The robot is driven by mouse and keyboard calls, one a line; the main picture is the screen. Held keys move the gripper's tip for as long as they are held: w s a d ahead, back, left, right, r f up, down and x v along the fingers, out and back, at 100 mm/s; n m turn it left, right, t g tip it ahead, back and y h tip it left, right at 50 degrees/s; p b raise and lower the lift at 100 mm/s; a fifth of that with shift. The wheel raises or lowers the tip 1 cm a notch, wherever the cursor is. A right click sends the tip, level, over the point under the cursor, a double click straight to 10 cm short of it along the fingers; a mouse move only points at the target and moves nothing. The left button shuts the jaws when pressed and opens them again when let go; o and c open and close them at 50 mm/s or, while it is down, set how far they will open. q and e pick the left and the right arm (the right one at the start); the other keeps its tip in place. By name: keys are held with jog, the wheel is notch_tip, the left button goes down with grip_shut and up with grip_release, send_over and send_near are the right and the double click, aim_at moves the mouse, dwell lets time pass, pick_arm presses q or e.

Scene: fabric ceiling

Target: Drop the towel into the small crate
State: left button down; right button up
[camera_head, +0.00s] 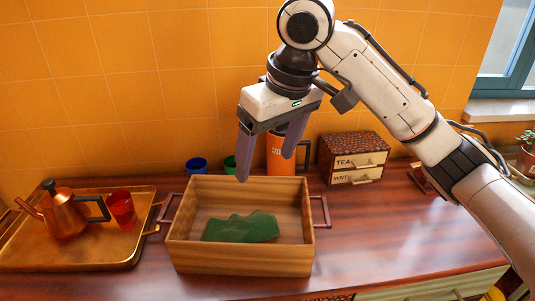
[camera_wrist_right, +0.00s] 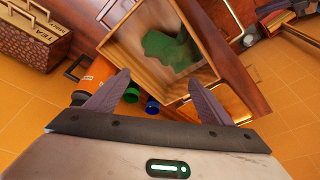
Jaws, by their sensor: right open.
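The green towel (camera_head: 240,227) lies crumpled on the floor of the small wooden crate (camera_head: 240,262), towards its front. It also shows inside the crate in the right wrist view (camera_wrist_right: 170,47). My right gripper (camera_head: 265,165) is open and empty, with its fingers pointing down above the crate's back edge. The fingers do not touch the towel. My left gripper is not in view.
A brass tray (camera_head: 85,262) with a copper kettle (camera_head: 65,212) and red cup (camera_head: 121,208) is left. Behind the crate stand an orange container (camera_head: 281,158), blue cup (camera_head: 197,166) and green cup (camera_head: 230,163). A tea box (camera_head: 352,158) is right. The right counter is clear.

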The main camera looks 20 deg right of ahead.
jog(key=v, duration=1)
jog(key=shift+r, duration=0.15)
